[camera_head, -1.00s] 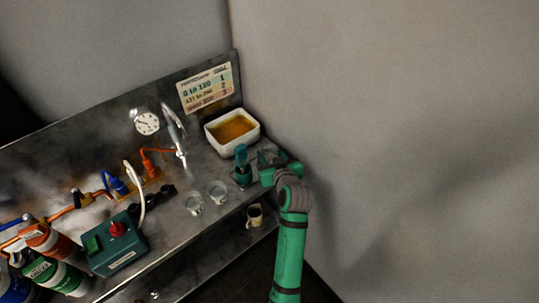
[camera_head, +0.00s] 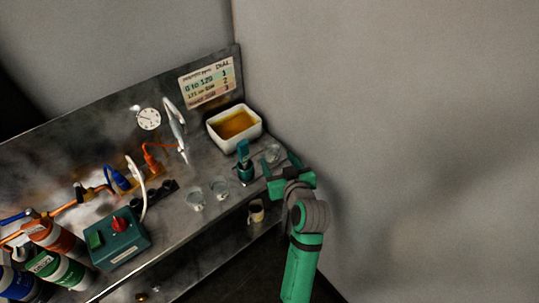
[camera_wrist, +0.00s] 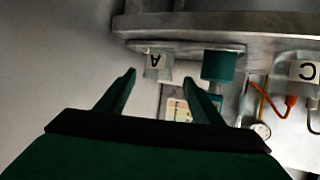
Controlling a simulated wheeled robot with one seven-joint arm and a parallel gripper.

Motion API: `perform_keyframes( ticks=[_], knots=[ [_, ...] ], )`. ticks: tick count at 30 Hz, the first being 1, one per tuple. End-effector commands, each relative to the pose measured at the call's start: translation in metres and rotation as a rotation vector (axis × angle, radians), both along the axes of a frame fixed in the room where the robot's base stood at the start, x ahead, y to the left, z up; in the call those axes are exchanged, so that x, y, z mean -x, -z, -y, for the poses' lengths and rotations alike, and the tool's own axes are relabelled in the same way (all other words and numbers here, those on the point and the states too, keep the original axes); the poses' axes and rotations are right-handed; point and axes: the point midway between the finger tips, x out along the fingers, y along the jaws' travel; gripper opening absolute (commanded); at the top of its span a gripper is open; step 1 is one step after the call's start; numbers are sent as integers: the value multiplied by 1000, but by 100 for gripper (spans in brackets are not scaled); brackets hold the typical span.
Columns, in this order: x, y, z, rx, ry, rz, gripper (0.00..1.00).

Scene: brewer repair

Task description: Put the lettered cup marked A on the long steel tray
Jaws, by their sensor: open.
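A clear cup marked A (camera_wrist: 155,64) shows inverted in the wrist view, just beyond and between my fingertips. In the head view a clear cup (camera_head: 272,153), seemingly the same one, stands at the counter's right end near my gripper (camera_head: 278,168). My gripper also shows in the wrist view (camera_wrist: 159,79), open with nothing between its fingers. A narrow steel slab with a rounded end (camera_wrist: 185,46) lies at the base of the cup in the wrist view; I cannot tell whether it is the long steel tray.
A teal pot (camera_head: 244,172) stands close left of the cup; a white basin (camera_head: 235,127) of amber liquid is behind. Two clear cups (camera_head: 196,199) (camera_head: 221,188) stand further left. A mug (camera_head: 256,211) sits below the counter's edge. A wall rises at right.

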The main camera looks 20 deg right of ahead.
Motion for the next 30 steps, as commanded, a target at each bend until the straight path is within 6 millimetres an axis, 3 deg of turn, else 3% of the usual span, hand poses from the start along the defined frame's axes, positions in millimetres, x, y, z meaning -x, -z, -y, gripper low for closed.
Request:
perform_keyframes(
  ticks=[6,15,20,30],
  knots=[
    [24,-10,-5,0,-7,0,61],
    [30,-8,-13,-2,-13,-3,61],
    [45,19,-28,-16,12,-5,61],
    [107,81,-73,-25,77,8,61]
  ],
)
